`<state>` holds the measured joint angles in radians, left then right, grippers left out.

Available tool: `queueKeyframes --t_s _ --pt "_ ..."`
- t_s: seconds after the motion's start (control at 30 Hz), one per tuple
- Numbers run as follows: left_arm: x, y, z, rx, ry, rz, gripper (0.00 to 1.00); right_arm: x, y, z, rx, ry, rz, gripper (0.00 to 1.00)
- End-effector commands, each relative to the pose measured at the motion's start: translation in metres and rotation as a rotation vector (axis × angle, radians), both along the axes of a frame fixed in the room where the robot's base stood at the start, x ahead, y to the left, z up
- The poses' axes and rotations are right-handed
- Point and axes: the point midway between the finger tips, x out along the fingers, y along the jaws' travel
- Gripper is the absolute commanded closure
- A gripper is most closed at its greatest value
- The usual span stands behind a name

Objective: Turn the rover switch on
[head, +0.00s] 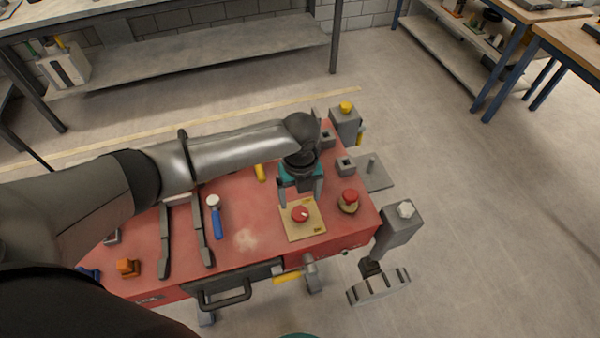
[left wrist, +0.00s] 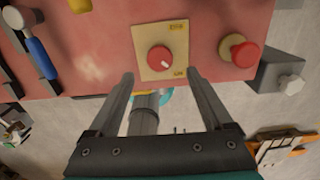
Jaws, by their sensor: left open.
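The rover switch is a round red knob (head: 300,214) with a small white mark, on a beige plate (head: 291,233) with small yellow labels at two corners. In the left wrist view the knob (left wrist: 160,59) has its mark toward the lower right, on the side of the lower-right label. The label text is too small to read surely. My left gripper (head: 300,202) is open above the plate, its fingers pointing down. In the left wrist view the fingertips (left wrist: 161,74) are wide apart, just below the knob in the picture, with nothing between them. My right gripper does not show.
The plate sits on a red bench-like body (head: 250,195). A red mushroom button (head: 349,199) stands right of the plate. A grey post with a white knob (head: 404,210) is farther right. A blue-handled tool (head: 216,218) and dark bars lie left. The floor right is free.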

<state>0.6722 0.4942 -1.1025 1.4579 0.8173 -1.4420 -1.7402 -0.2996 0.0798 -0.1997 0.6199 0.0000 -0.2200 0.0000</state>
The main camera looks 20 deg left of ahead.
Motion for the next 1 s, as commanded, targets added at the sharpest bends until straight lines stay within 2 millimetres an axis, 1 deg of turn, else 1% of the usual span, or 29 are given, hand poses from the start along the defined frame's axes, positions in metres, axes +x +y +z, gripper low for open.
queueKeyframes --t_s 0.03,0.2,0.3,0.4,0.6,1.0 --pt "0.001 0.001 0.013 -0.001 -0.004 -0.002 0.16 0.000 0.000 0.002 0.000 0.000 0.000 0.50" --pt "0.001 0.000 0.050 -0.001 -0.003 -0.001 0.16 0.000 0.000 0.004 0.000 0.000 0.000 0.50" --pt "0.001 0.000 0.067 0.000 -0.004 -0.002 0.16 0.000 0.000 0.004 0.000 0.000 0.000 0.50" --pt "0.000 0.000 0.078 -0.001 -0.001 -0.001 0.16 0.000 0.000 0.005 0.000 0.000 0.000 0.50" --pt "0.000 0.000 0.087 0.000 0.000 0.000 0.16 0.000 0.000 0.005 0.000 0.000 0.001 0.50" --pt "0.000 0.000 0.087 0.001 0.001 0.000 0.16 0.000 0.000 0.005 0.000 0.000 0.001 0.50"
